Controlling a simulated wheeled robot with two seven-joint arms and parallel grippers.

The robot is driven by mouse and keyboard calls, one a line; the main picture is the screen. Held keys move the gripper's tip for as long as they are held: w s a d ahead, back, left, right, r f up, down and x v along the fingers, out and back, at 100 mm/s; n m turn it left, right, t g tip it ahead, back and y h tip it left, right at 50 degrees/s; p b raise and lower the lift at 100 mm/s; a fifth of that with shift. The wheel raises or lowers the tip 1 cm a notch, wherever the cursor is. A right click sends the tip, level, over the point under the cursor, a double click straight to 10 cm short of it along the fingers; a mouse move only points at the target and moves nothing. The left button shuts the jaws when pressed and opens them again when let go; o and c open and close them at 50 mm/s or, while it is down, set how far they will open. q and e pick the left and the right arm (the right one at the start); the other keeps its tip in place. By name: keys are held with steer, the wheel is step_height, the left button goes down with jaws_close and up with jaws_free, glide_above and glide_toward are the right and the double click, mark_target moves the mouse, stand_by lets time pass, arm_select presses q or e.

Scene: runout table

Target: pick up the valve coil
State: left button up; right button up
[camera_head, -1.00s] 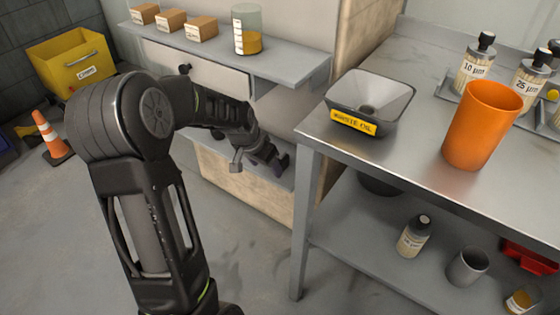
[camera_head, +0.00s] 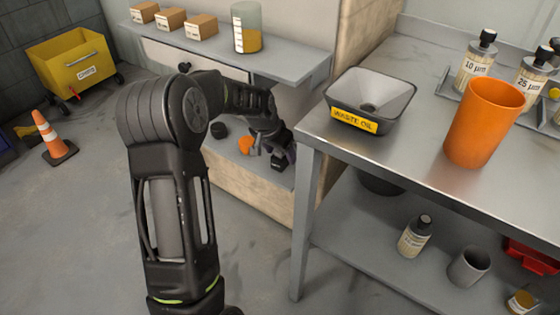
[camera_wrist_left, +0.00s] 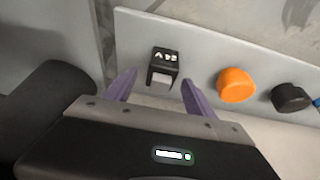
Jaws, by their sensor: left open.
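The valve coil appears to be the small black block with white markings and a pale front face (camera_wrist_left: 162,57) in the left wrist view. It sits on a grey shelf. My left gripper (camera_wrist_left: 159,82) is open, its two purple fingers on either side of the coil's near end, with a gap on both sides. In the head view my left gripper (camera_head: 285,152) is low over the lower shelf, and a dark block (camera_head: 278,165), likely the coil, shows beside it, partly covered. My right gripper is out of view.
An orange round part (camera_wrist_left: 236,85) and a black round part (camera_wrist_left: 291,98) sit right of the coil in the wrist view. The steel table (camera_head: 425,160) with a waste oil tray (camera_head: 341,99) stands to the right.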

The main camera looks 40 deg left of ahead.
arm_select(q)
steer(key=shift+c, duration=0.4)
jaws_close()
stand_by(0.7)
